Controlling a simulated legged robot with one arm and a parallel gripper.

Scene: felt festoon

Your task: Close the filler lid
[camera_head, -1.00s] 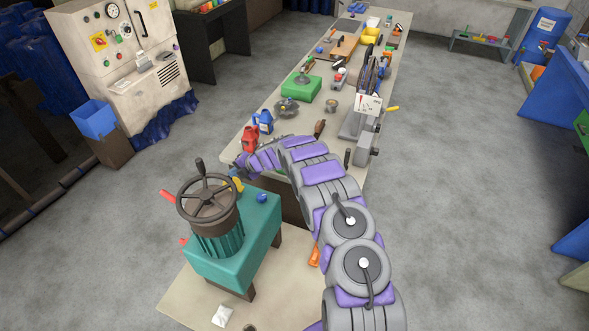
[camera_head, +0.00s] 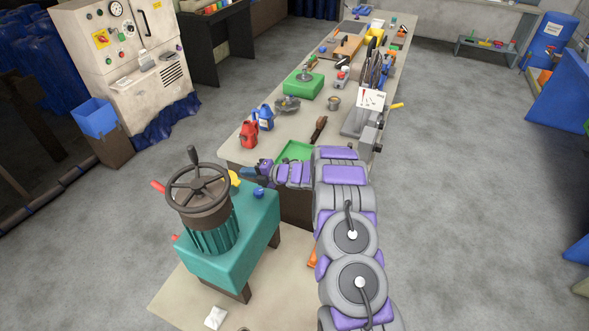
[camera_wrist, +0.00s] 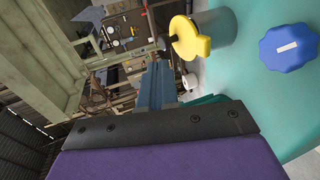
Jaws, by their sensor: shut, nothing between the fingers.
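The yellow filler lid (camera_head: 234,177) is on the teal machine box (camera_head: 258,226), behind and right of the handwheel. In the wrist view the lid (camera_wrist: 190,38) is a notched yellow disc at the mouth of a grey filler neck (camera_wrist: 216,30). It looks raised on edge to the neck, though its exact angle is hard to tell. My gripper (camera_head: 247,171) is just right of the lid, apart from it. In the wrist view its blue-grey fingers (camera_wrist: 155,85) are shut and empty, below and left of the lid. A blue knob (camera_wrist: 289,47) is right of the neck.
The dark handwheel (camera_head: 198,188) rises on the machine left of the lid. Open grey floor lies left and right.

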